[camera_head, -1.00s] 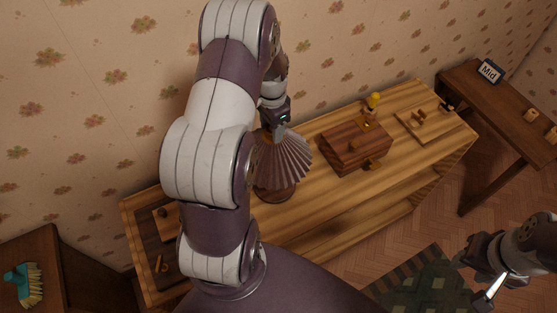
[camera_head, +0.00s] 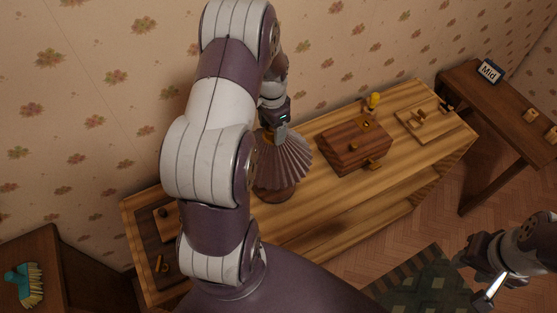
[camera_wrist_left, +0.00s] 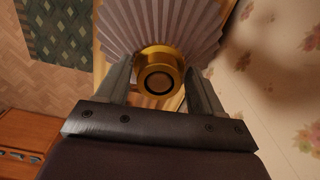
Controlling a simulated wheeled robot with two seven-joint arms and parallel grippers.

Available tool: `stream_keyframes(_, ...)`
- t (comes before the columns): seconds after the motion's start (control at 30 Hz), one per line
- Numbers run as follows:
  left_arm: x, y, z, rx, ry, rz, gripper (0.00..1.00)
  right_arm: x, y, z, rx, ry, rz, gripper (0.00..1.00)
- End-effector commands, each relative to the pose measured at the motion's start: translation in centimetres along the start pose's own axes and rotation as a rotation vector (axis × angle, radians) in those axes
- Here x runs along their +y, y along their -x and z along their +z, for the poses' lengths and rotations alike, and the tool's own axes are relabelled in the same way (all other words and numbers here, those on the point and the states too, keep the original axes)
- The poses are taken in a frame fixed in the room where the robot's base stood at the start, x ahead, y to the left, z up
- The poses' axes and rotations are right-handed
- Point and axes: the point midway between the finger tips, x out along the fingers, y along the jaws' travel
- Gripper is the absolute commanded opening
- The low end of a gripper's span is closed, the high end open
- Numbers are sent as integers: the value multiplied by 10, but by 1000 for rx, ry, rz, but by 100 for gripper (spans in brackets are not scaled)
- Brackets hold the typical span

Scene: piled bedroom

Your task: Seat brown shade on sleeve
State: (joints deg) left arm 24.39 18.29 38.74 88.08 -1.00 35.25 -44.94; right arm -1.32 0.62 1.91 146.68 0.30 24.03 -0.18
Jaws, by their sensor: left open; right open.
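The brown pleated shade (camera_head: 284,160) stands over a round brown base (camera_head: 278,193) on the wooden table, partly hidden behind my left arm. In the left wrist view the shade (camera_wrist_left: 160,22) fans out beyond a brass collar with a dark ring (camera_wrist_left: 159,78). My left gripper (camera_head: 270,138) is at the top of the shade. Its two fingers (camera_wrist_left: 160,85) stand on either side of the brass collar, open. Whether the shade sits fully on the sleeve is hidden. My right gripper (camera_head: 474,280) is open and empty at the lower right, away from the table.
On the table (camera_head: 325,203) are a dark wooden box (camera_head: 352,150), a yellow-topped item (camera_head: 373,101) and a light board (camera_head: 424,121) with small parts. A side table (camera_head: 500,105) bears a "Mid" sign (camera_head: 489,71). A brush (camera_head: 24,285) lies at lower left.

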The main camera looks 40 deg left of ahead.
Motion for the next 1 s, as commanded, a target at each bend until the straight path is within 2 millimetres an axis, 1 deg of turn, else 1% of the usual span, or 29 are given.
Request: stream_keyframes(1.0,0,31,0,0,0,0,67,0,26,-3,0,0,0,43)
